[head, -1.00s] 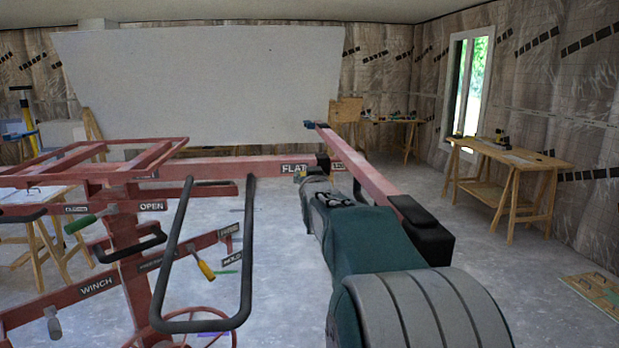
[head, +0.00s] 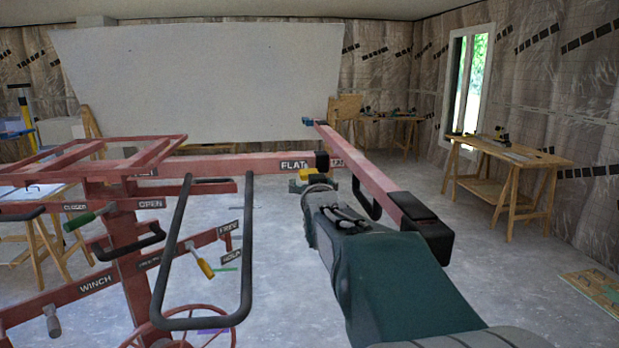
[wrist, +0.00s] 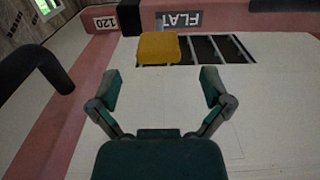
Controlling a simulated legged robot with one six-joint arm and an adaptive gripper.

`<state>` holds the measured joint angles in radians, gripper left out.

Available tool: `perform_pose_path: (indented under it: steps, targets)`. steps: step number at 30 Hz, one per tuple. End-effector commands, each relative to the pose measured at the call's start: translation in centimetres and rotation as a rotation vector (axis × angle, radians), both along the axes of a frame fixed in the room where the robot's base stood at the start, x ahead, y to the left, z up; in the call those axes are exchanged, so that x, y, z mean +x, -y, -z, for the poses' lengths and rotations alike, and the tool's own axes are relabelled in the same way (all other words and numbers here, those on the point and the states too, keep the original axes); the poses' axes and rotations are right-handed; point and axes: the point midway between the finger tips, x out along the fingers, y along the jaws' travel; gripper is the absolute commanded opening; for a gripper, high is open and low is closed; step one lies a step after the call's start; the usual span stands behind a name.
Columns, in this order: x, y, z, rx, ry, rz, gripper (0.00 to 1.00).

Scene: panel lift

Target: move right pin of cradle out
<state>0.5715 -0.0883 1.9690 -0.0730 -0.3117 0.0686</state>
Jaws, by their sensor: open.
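The cradle is a red steel frame (head: 215,166) with a long red side arm (head: 365,170) running toward me on the right. The right pin shows as a yellow knob (head: 306,174) under the FLAT label at the joint. In the wrist view the yellow knob (wrist: 158,47) sits just beyond my fingertips, roughly between them and a little left of centre. My gripper (wrist: 160,88) is open and empty, its two green fingers apart from the knob. In the head view my arm hides most of the gripper. The pin's shaft is hidden behind the knob.
A black handle (wrist: 35,60) hangs at the left in the wrist view. A black loop handle (head: 205,255) stands left of my arm, near a yellow-handled lever (head: 204,267). A white panel (head: 195,85) stands behind. A wooden bench (head: 510,160) is at the right; floor between is clear.

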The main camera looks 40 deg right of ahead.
Motion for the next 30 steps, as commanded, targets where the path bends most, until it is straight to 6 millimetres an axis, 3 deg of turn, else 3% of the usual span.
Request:
perform_pose_path:
  steps: [6, 12, 30]
  targets:
    - [-3.1, -2.1, 0.0, -0.002, 0.001, -0.001, 0.99]
    - [-4.5, -3.0, 0.0, -0.001, 0.000, -0.001, 0.99]
    - [-4.7, -3.1, 0.0, -0.001, -0.001, -0.001, 0.99]
